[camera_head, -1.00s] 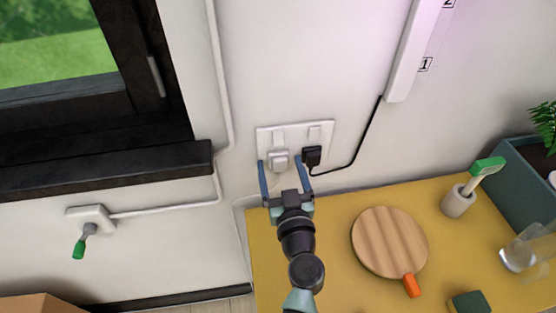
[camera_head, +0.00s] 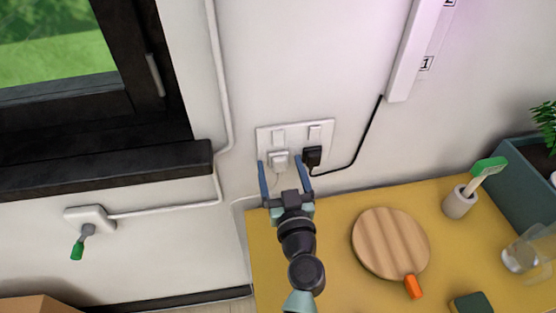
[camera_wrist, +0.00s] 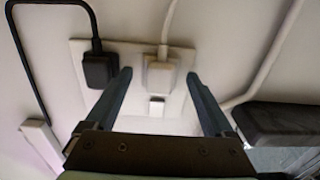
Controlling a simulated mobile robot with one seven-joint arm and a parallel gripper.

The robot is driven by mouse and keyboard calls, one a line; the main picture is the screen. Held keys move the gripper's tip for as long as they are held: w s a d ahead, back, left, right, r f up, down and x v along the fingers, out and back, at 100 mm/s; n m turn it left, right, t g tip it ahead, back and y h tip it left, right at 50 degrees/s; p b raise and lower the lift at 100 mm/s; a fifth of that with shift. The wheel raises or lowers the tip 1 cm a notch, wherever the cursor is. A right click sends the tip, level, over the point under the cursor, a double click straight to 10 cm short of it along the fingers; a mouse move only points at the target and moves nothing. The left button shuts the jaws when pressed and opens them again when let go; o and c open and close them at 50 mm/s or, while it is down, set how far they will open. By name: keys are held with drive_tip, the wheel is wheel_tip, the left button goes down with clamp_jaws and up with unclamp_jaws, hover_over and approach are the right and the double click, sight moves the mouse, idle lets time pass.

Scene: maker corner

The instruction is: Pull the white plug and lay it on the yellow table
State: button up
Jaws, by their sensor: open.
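The white plug (camera_head: 278,158) sits in the left socket of a white double wall plate (camera_head: 295,129) above the yellow table (camera_head: 335,225). It also shows in the wrist view (camera_wrist: 160,75), with its white cord running from it. My gripper (camera_head: 282,160) is open, its two blue fingers on either side of the white plug. In the wrist view the fingers (camera_wrist: 158,78) straddle the plug with a gap on both sides. A black plug (camera_head: 312,156) sits in the right socket, close to my right finger.
The black cord (camera_head: 362,140) runs up to a white strip (camera_head: 412,50). On the table are a round wooden board (camera_head: 388,242), a brush in a cup (camera_head: 458,203) and a clear glass (camera_head: 520,258). A dark window sill (camera_head: 110,170) juts out at left. The table's left part is clear.

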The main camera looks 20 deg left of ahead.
drive_tip(key=shift+b, duration=0.35)
drive_tip(key=shift+c, duration=0.3)
clamp_jaws()
idle(0.4)
drive_tip(key=shift+b+v, duration=0.9)
drive_tip(key=shift+v, duration=2.1)
